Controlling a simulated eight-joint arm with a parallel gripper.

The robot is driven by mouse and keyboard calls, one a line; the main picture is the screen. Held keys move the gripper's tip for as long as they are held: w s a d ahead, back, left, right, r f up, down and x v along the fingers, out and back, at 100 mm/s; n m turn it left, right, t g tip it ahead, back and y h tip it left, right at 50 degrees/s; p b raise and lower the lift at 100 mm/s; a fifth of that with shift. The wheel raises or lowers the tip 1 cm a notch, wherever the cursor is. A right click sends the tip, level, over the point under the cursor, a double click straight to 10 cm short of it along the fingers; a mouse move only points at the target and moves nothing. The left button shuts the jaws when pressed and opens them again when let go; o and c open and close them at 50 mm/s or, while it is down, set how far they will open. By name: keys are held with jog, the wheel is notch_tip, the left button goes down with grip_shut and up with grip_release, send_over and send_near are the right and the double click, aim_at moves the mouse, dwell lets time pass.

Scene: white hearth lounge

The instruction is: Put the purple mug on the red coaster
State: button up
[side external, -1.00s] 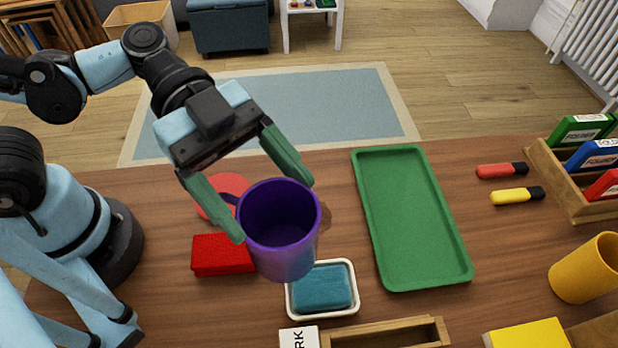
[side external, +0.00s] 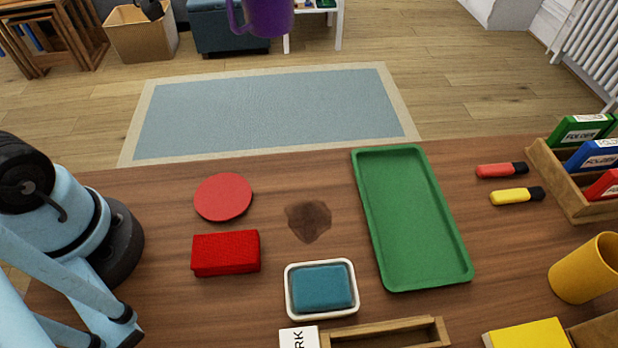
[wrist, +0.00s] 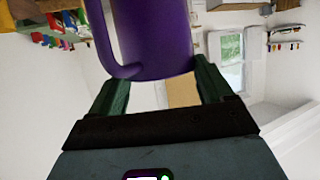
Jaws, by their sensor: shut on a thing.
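The purple mug (side external: 262,16) shows at the top edge of the side external view, high above the table and partly cut off, with its handle to the left. In the wrist view the mug (wrist: 155,38) sits between the green fingers of my gripper (wrist: 160,80), which is shut on it. My gripper is out of frame in the side external view. The red coaster (side external: 223,197) is a flat round disc lying bare on the table at the left, far below the mug.
A red block (side external: 225,254) lies just in front of the coaster. A dark stain (side external: 309,221), a blue sponge in a white dish (side external: 288,305) and a green tray (side external: 463,277) are to the right.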

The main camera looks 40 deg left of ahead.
jog(key=shift+s+a+f+n+t+y, duration=0.2)
jog(key=shift+a+f+n+y, duration=0.25)
jog(key=shift+f+n+y, duration=0.4)
jog(key=shift+s+a+f+n+t+y, duration=0.2)
jog(key=shift+a+f+n+y, duration=0.4)
jog(key=shift+f+y, duration=0.4)
jog(key=shift+s+a+f+n+t+y, duration=0.1)
jog(key=shift+s+a+f+n+y, duration=0.2)
jog(key=shift+f+n+y, duration=0.65)
jog(key=w+d+m+g+h, duration=0.2)
jog(key=w+d+m+h, duration=0.15)
jog(key=d, duration=1.05)
jog(key=w+d+m+g+h, duration=0.1)
jog(key=w+d+m+h, duration=0.3)
jog(key=d, duration=1)
jog(key=s+d+f+m+g+h, duration=0.3)
jog(key=s+d+f, duration=0.15)
jog(key=d, duration=0.65)
jog(key=s+d+f+m+g+h, duration=0.25)
jog(key=s+d, duration=0.25)
jog(key=d, duration=0.5)
notch_tip(320, 180, down, 8)
jog(key=shift+s+d+f+m, duration=0.2)
jog(key=shift+s+d+m, duration=0.1)
jog(key=shift+d+m, duration=0.15)
